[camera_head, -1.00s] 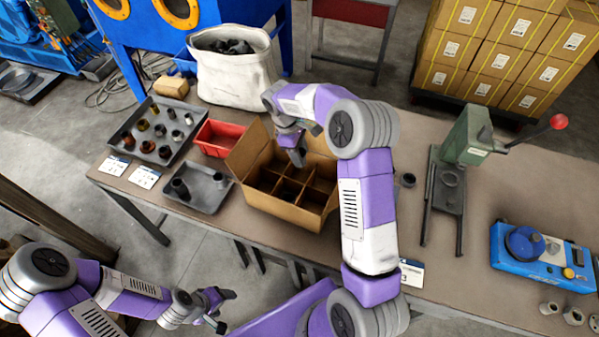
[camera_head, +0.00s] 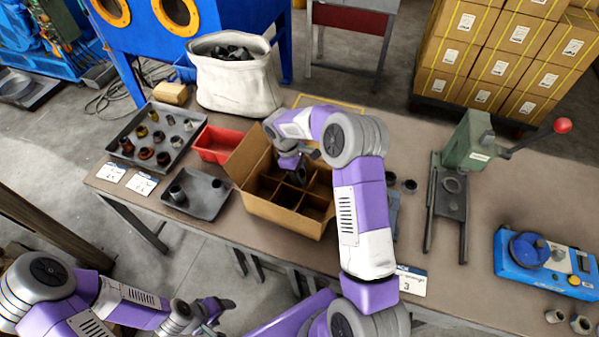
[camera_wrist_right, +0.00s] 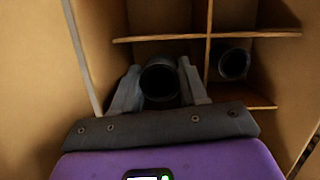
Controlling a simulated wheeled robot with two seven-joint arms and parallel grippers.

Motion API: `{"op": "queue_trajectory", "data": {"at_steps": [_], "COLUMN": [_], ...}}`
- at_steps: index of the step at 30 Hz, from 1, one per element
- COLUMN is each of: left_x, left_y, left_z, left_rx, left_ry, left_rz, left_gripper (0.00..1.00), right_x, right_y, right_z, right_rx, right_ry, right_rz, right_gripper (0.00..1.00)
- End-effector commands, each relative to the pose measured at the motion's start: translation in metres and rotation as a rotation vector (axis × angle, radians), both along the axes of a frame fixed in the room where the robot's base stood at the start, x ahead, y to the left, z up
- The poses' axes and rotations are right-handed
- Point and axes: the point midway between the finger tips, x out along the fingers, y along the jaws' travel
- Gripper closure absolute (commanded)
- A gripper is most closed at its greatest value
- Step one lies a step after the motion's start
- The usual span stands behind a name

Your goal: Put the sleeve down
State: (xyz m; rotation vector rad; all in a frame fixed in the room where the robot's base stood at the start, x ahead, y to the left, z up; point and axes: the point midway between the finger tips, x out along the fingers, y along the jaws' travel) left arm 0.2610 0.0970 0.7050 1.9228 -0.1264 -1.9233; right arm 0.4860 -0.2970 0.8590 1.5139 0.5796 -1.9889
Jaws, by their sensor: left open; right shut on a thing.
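My right gripper (camera_wrist_right: 158,88) is shut on a dark round sleeve (camera_wrist_right: 160,80), seen end-on between its fingers in the right wrist view. In the head view this gripper (camera_head: 298,168) is at the back of an open cardboard box (camera_head: 285,216) with dividers, pointing down among the compartments. Whether the held sleeve touches the box floor cannot be told. Another dark sleeve (camera_wrist_right: 234,64) stands in a compartment to the right in the wrist view. My left gripper (camera_head: 222,312) is open and empty, low at the left, in front of the table.
Left of the box are a red bin (camera_head: 214,143), a grey tray (camera_head: 205,204) with dark sleeves and a larger tray (camera_head: 133,158) with several parts. A green press (camera_head: 468,140) and a blue device (camera_head: 535,268) stand to the right. Box flaps rise beside the gripper.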

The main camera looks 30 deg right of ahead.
Motion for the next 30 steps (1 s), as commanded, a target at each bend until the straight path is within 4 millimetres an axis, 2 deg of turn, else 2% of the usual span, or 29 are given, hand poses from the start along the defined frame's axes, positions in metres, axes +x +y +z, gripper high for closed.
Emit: {"op": "queue_trajectory", "data": {"at_steps": [7, 8, 10, 20, 26, 30], "left_x": [0.000, 0.000, 0.000, 0.000, 0.000, 0.000], "left_y": [0.000, 0.000, 0.000, 0.000, 0.000, 0.000], "left_z": [-0.003, -0.002, -0.002, 0.000, 0.009, 0.015], "left_rx": [0.000, 0.000, 0.000, 0.000, 0.000, 0.000], "left_ry": [0.000, 0.000, 0.000, 0.000, 0.000, 0.000], "left_rz": [0.000, 0.000, 0.000, 0.000, 0.000, 0.000], "left_gripper": [0.33, 0.33, 0.33, 0.33, 0.33, 0.33], "right_x": [0.000, 0.000, 0.000, 0.000, 0.005, 0.011], "right_y": [0.000, 0.000, 0.000, 0.000, 0.004, 0.009], "right_z": [-0.005, -0.005, -0.005, -0.001, 0.027, 0.059], "right_rx": [0.000, 0.000, -0.001, 0.000, -0.001, -0.001], "right_ry": [0.000, 0.002, 0.001, 0.000, -0.005, -0.005], "right_rz": [0.000, 0.001, 0.000, 0.000, 0.001, 0.001], "right_gripper": [0.98, 0.55, 0.46, 0.46, 0.46, 0.46]}}
